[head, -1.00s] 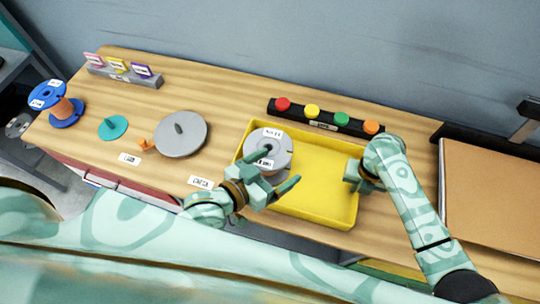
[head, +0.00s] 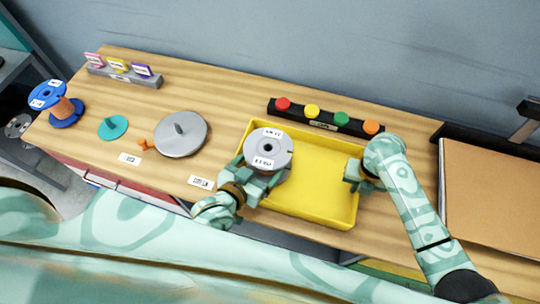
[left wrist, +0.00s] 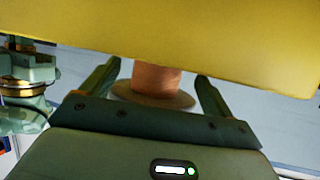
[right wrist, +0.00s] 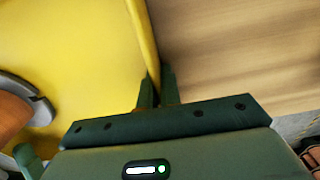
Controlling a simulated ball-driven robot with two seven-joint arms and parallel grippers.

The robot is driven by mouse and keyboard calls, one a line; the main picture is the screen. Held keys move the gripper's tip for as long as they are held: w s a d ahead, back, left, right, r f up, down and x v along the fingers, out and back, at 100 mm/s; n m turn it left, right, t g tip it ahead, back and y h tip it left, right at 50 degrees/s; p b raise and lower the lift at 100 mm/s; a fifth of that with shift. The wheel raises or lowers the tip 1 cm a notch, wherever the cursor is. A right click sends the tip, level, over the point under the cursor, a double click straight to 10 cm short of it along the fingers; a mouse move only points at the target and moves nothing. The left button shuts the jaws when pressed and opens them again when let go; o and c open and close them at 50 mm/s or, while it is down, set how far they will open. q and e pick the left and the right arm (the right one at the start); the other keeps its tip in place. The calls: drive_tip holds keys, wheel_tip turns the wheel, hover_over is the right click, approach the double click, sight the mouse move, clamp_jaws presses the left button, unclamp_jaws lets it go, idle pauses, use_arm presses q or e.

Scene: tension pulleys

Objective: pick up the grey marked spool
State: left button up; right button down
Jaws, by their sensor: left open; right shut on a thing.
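The grey marked spool (head: 283,151) stands in the left part of the yellow tray (head: 313,220), with white labels on its grey top flange. Its copper-coloured core (left wrist: 157,80) shows in the left wrist view, above a flange. My left gripper (head: 263,181) is open at the spool's near side, with one finger on each side of the core. The spool's flange hides part of its fingers in the head view. My right gripper (head: 354,176) is shut on the tray's right wall, which shows between its fingers in the right wrist view (right wrist: 156,88).
A grey disc with a peg (head: 181,134), a teal disc (head: 113,127) and a blue spool (head: 66,110) stand to the left. A black bar with coloured buttons (head: 326,121) lies behind the tray. A brown board (head: 492,200) is at the right.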

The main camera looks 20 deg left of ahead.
use_arm(q)
drive_tip(key=x, duration=0.2)
drive_tip(key=shift+w+d, duration=0.1)
drive_tip(key=shift+w, duration=0.15)
use_arm(e)
drive_tip(key=shift+w, duration=0.1)
use_arm(q)
drive_tip(key=shift+c, duration=0.4)
drive_tip(key=c, duration=1.4)
wheel_tip(320, 180, up, 10)
drive_tip(key=shift+r, duration=0.1)
drive_tip(key=shift+c, duration=0.2)
use_arm(e)
drive_tip(key=c, duration=1.5)
unclamp_jaws()
